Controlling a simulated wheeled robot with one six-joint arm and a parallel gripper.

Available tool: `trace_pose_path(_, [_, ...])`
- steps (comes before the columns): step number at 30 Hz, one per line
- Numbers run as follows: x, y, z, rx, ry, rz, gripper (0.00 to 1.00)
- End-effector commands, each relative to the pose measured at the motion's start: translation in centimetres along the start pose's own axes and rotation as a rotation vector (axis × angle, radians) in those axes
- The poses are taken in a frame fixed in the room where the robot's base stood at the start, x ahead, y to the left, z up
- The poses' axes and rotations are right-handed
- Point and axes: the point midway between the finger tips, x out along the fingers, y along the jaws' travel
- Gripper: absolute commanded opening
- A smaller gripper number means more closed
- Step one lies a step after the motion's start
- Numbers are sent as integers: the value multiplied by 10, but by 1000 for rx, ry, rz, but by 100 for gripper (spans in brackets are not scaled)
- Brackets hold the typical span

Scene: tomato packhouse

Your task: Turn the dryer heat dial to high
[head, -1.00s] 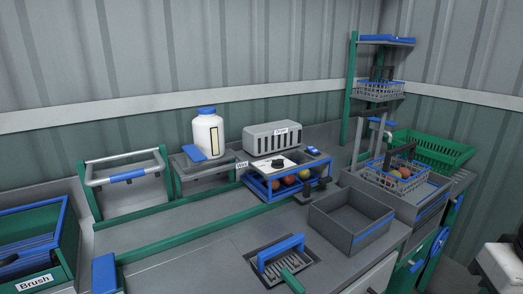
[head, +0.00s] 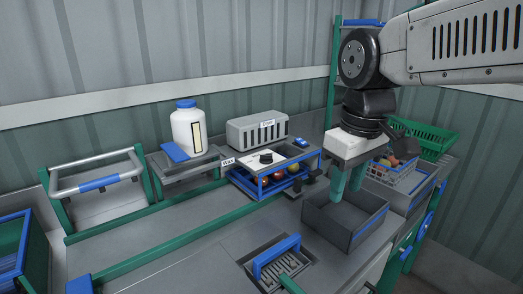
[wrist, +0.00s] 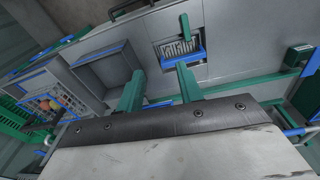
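The heat dial is a small black knob (head: 266,157) on a white plate, on the front deck of the dryer unit. The grey slotted dryer housing (head: 257,131) stands behind it with a small label, too small to read surely. The dial's setting is too small to make out. My gripper (head: 347,192) hangs fingers-down to the right of the dial, over the grey open bin. Its two green fingers are apart with nothing between them, and they also show in the wrist view (wrist: 159,88). The dial cannot be made out in the wrist view.
Red and yellow fruit (head: 279,179) lies under the dryer deck in a blue-edged frame. A grey bin (head: 345,222) stands to the right. A white bottle with a blue cap (head: 187,130) stands left. A blue-handled grate (head: 277,257) is in front. The counter left of it is clear.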

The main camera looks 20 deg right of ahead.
Motion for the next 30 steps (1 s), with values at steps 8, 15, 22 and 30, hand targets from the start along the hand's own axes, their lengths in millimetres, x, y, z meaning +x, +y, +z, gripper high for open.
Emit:
trace_pose_path(8, [-20,31,-119,-347,-29,-16,36])
trace_pose_path(15, [-7,56,-220,-647,-46,-36,36])
trace_pose_path(22, [26,73,-306,-921,-58,-58,36])
trace_pose_path(30, [58,83,-358,-1105,-60,-73,36])
